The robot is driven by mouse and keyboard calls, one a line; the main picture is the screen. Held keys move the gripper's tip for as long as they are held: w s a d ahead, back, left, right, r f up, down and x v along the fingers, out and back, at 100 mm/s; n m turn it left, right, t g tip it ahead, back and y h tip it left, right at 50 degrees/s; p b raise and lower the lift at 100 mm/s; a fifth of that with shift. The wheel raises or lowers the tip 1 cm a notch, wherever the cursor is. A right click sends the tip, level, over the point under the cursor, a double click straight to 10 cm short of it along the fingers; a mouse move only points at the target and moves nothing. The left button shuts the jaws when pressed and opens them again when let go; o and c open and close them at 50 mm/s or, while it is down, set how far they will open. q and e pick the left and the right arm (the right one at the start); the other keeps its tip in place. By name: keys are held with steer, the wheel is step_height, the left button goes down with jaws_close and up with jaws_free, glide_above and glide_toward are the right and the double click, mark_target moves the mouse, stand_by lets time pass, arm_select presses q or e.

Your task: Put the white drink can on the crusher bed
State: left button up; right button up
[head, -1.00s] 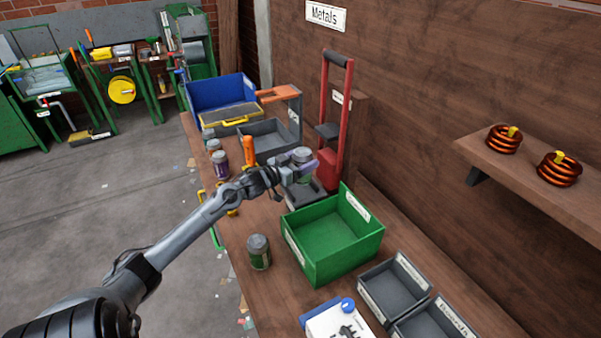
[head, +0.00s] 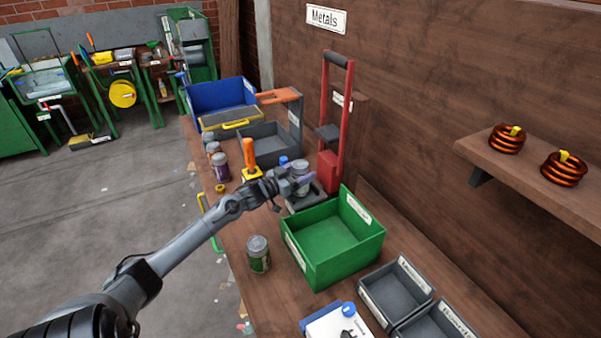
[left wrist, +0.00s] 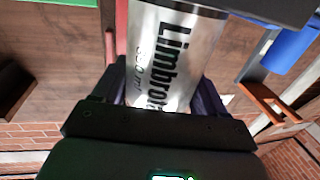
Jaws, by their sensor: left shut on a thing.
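The white drink can (head: 301,170) is upright between the fingers of my left gripper (head: 296,184), which is shut on it. In the left wrist view the can (left wrist: 172,55) looks silvery-white with dark lettering, with a finger on each side. The can is at the front of the red-framed crusher (head: 328,172), over its dark bed (head: 305,204). The gripper hides the can's lower part, so I cannot tell whether it touches the bed. My right gripper is not in view.
A green bin (head: 335,242) stands just in front of the crusher. A green can (head: 258,254) and a purple can (head: 221,167) stand on the bench. A grey tray (head: 266,150) and an orange-handled device (head: 249,158) are behind my wrist.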

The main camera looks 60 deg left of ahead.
arm_select(q)
steer(key=o, duration=1)
steer(key=shift+f, duration=0.1)
arm_select(e)
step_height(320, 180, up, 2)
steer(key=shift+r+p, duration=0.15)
steer(key=shift+p, duration=1)
arm_select(q)
steer(key=shift+s+d, duration=0.25)
steer(key=shift+s, duration=1.75)
steer(key=shift+s+d, duration=0.25)
steer(key=shift+s, duration=1.75)
steer(key=shift+s+d, duration=0.25)
steer(key=shift+s, duration=1.75)
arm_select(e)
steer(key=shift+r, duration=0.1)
arm_select(q)
steer(key=shift+r, duration=0.2)
